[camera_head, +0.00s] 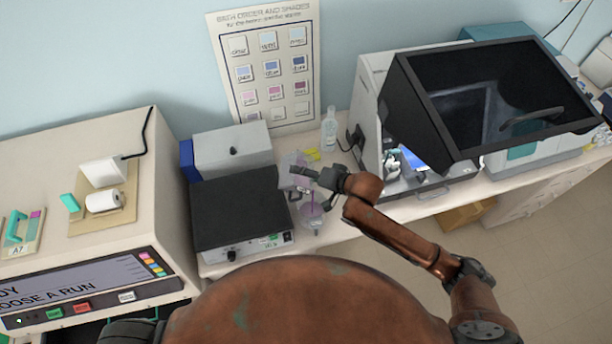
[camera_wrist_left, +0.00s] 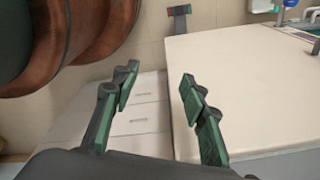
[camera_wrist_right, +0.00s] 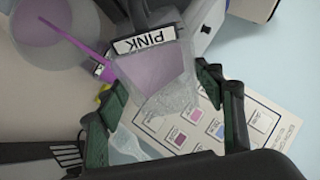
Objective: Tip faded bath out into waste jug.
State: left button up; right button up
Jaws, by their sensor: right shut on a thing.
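My right gripper (camera_head: 318,178) is shut on a clear bath (camera_wrist_right: 155,75) with a "PINK" label and pale purple liquid inside. The bath shows tilted in the right wrist view, between my fingers (camera_wrist_right: 163,88). A thin purple stream (camera_wrist_right: 75,38) runs from its edge towards a round clear jug (camera_wrist_right: 50,30) with purple liquid in it. In the head view the jug (camera_head: 312,219) stands on the bench below the gripper, and the stream (camera_head: 312,200) drops into it. My left gripper (camera_wrist_left: 155,85) is open and empty, outside the head view.
A black-topped device (camera_head: 238,210) stands left of the jug. A clear bottle (camera_head: 329,130) and a yellow item (camera_head: 312,155) are behind. A hooded cabinet (camera_head: 430,130) stands at the right. A shade chart (camera_head: 270,70) is on the wall. The bench's front edge is close to the jug.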

jog(key=shift+d+f+y+b, duration=0.15)
jog(key=shift+y+b, duration=0.25)
jog(key=shift+b, duration=0.7)
jog(key=shift+s+d+f+m+t+y+b, duration=0.1)
jog(key=shift+d+f+m+t+y+b, duration=0.25)
jog(key=shift+b, duration=1.45)
jog(key=shift+d+m+t+y+b, duration=0.1)
jog(key=shift+t+y+b, duration=0.3)
jog(key=shift+b, duration=1.35)
jog(key=shift+s+d+f+m+t+y+b, duration=0.15)
jog(key=shift+d+f+t+y+b, duration=0.15)
jog(key=shift+y+b, duration=0.5)
jog(key=shift+w+d+f+m+t+y+b, duration=0.15)
jog(key=shift+f+y+b, duration=0.2)
jog(key=shift+b, duration=0.9)
jog(key=shift+s+d+f+m+t+y+b, duration=0.15)
jog(key=shift+d+f+y+b, duration=0.25)
jog(key=shift+b, duration=0.6)
jog(key=shift+c, duration=0.2)
jog(key=shift+a+r+p, duration=0.25)
jog(key=shift+r+p, duration=0.35)
jog(key=shift+p, duration=0.6)
jog(key=shift+a+r+g+h+p, duration=0.15)
jog(key=shift+g+h+p, duration=0.25)
jog(key=shift+p, duration=0.7)
jog(key=shift+f, duration=0.2)
